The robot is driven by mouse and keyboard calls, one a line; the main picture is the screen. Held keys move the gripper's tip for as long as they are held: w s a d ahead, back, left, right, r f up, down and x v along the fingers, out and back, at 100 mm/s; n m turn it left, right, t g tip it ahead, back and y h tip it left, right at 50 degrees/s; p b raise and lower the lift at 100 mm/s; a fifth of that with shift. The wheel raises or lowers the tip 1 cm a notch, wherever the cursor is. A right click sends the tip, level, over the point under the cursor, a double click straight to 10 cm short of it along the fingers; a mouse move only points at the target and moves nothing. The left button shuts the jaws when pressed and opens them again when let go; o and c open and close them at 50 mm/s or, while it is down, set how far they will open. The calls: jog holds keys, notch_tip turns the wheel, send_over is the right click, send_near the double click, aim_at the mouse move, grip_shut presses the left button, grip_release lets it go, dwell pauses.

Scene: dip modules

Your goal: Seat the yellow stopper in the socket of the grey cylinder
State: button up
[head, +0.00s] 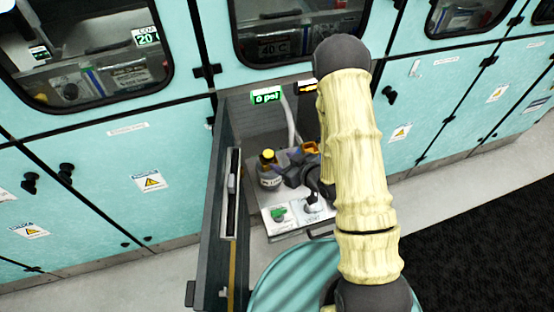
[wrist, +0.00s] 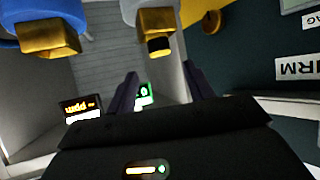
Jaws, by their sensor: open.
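In the head view, a grey cylinder (head: 270,181) with a label stands inside the open cabinet bay, with a yellow top (head: 268,155). In the wrist view, a grey body (wrist: 150,6) at the top edge carries a brass-coloured block with a dark end, likely the cylinder and its socket. A small round yellow piece (wrist: 211,22) lies right of it against a dark surface; it may be the stopper, but I cannot be sure. My gripper (wrist: 163,88) is open, with nothing visible between its fingers. In the head view my arm largely hides it.
A blue body (wrist: 22,8) with a brass block (wrist: 48,37) is beside the grey one. A green display (head: 266,96) and an orange one (head: 307,86) are on the bay's back. The open door (head: 222,215) bounds the left; a labelled panel (head: 290,217) lies in front.

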jog(key=shift+p+v, duration=1.6)
jog(key=shift+v, duration=0.65)
